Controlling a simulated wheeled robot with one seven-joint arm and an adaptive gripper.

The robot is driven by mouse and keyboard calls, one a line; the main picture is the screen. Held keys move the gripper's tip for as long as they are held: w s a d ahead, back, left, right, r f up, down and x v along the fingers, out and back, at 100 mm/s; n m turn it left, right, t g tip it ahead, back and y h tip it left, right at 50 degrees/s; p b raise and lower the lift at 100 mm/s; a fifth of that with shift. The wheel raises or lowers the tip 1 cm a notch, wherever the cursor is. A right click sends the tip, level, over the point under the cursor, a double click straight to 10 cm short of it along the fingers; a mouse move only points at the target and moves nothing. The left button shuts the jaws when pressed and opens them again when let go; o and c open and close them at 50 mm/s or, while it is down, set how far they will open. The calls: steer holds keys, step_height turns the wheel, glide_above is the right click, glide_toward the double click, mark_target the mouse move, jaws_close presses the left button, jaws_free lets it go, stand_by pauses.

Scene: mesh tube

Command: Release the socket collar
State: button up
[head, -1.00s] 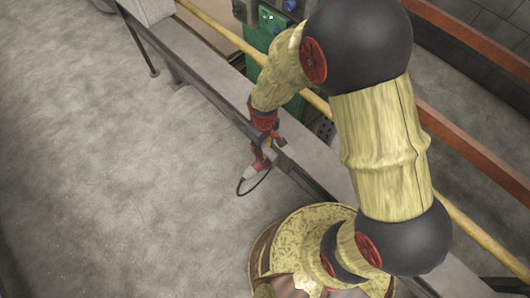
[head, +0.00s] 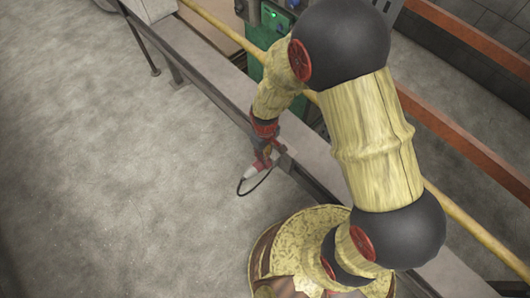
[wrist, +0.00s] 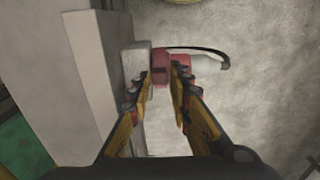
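The socket has a red collar (wrist: 160,68) and a pale grey-white end (wrist: 208,68) pointing right in the wrist view, with a thin black loop (wrist: 203,48) beside it. In the head view the red part (head: 263,160), white end (head: 251,172) and loop (head: 257,187) show by the bench's edge. My gripper (wrist: 161,76) has its two orange-and-black fingers around the red collar, with red filling the gap between the tips. I cannot tell whether they press on it or stand slightly apart. The collar's far side is hidden.
The socket's grey block (wrist: 136,66) sits against a long grey bench (head: 210,70). The concrete floor (head: 110,170) to the left is clear.

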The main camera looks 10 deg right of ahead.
jaws_close()
steer(key=shift+p, duration=0.3)
steer(key=shift+w+a+r+g+p, duration=0.1)
steer(key=shift+w+a+g+p, duration=0.05)
steer(key=shift+g+p, duration=0.15)
steer(key=shift+w+a+g+h+p, duration=0.15)
steer(key=shift+w+g+h+p, duration=0.2)
steer(key=shift+p, duration=0.25)
steer(key=shift+o, duration=2)
jaws_free()
steer(key=shift+o, duration=0.2)
